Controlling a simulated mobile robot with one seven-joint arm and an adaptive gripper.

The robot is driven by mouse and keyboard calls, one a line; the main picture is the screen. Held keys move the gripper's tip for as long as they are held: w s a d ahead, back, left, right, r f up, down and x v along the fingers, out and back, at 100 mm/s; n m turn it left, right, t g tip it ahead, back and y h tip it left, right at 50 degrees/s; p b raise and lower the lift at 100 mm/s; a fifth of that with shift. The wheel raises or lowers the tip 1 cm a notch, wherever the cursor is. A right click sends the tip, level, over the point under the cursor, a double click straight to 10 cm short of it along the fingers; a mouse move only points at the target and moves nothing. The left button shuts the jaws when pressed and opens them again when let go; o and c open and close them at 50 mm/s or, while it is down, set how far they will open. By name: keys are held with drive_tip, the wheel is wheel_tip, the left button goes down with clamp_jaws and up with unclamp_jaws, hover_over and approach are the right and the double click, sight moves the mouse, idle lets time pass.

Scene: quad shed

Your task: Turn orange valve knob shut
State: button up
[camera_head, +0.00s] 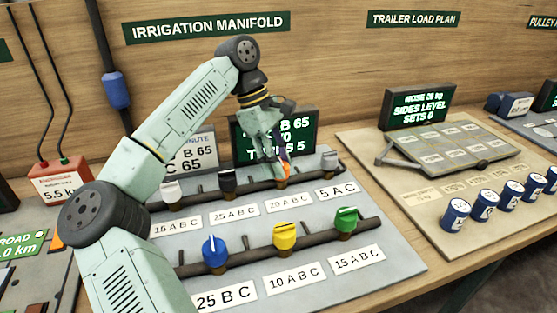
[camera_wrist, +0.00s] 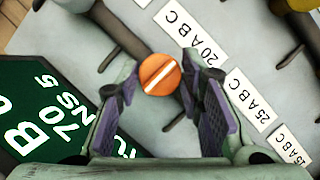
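The orange valve knob (camera_wrist: 160,74) is round with a white line across it. In the wrist view the line slants from lower left to upper right. My gripper (camera_wrist: 160,88) is open, with purple-padded fingers on either side of the knob and visible gaps between. In the head view my gripper (camera_head: 274,150) points down over the back pipe of the irrigation manifold (camera_head: 310,252). It hides most of the orange knob there. The "20 ABC" label (camera_wrist: 202,40) lies beside the knob.
On the back pipe are a white knob (camera_head: 170,190), a black knob (camera_head: 227,181) and a grey knob (camera_head: 329,162). The front pipe has blue (camera_head: 213,251), yellow (camera_head: 284,236) and green (camera_head: 345,218) knobs. A dark display (camera_head: 304,127) stands close behind my gripper.

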drive_tip(key=o, duration=0.4)
drive_tip(key=v, duration=1.2)
